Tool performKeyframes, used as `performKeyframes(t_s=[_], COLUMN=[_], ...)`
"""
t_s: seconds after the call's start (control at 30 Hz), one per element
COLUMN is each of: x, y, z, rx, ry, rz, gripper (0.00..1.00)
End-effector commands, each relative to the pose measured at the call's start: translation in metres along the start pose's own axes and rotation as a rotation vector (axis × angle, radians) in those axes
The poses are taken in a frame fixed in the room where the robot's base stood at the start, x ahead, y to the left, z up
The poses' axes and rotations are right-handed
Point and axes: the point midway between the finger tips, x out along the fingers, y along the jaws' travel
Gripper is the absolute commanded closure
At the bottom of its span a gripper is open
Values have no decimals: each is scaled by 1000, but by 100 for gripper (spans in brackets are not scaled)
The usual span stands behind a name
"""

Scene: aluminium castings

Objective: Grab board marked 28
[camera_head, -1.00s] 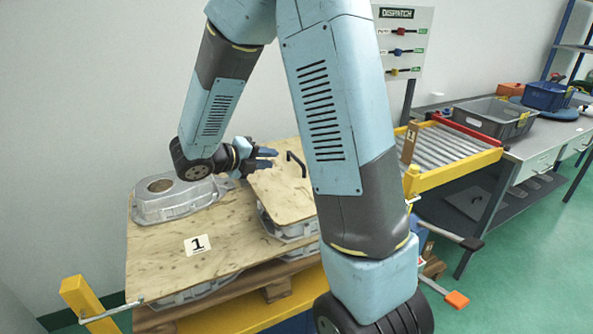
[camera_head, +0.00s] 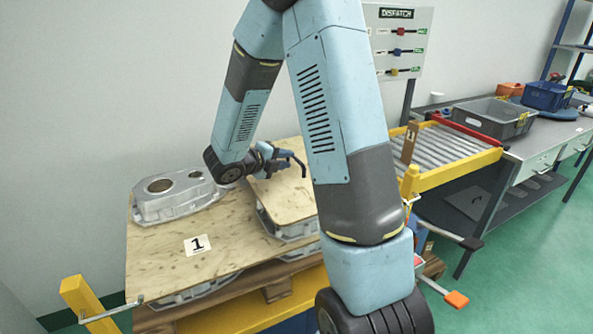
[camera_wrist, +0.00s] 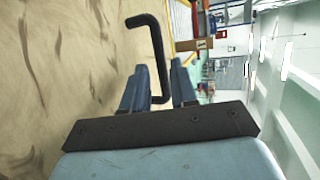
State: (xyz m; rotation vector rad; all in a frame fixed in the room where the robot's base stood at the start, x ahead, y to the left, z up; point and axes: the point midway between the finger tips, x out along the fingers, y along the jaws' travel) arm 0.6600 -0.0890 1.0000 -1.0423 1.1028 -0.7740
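A smaller plywood board (camera_head: 285,204) with a black bar handle (camera_head: 302,168) lies on castings at the back right of a larger plywood sheet. I see no 28 on it; its visible face is plain. My gripper (camera_head: 288,157) is low over this board, at its handle. In the wrist view my gripper (camera_wrist: 162,78) is open, and the bent black handle (camera_wrist: 155,45) runs down between its two blue fingers, with gaps beside it. I cannot tell whether a finger touches it. The larger plywood sheet (camera_head: 160,262) carries a label reading 1 (camera_head: 198,245).
An aluminium casting (camera_head: 175,198) sits left of my gripper on the larger sheet. Yellow rails (camera_head: 75,295) flank the stack. A roller conveyor (camera_head: 455,150) and a bench with a grey crate (camera_head: 490,117) stand at the right. The white dispatch panel (camera_head: 400,45) stands behind.

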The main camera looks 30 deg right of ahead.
Motion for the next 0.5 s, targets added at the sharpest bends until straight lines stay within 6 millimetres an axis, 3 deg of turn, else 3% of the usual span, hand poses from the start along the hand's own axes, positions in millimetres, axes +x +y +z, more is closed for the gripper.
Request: performKeyframes(t_s=[0.3,0.5], x=[38,48], y=[1,1], z=[-3,-3], rx=[1,1], ry=[3,1], rz=[1,1], gripper=[73,73])
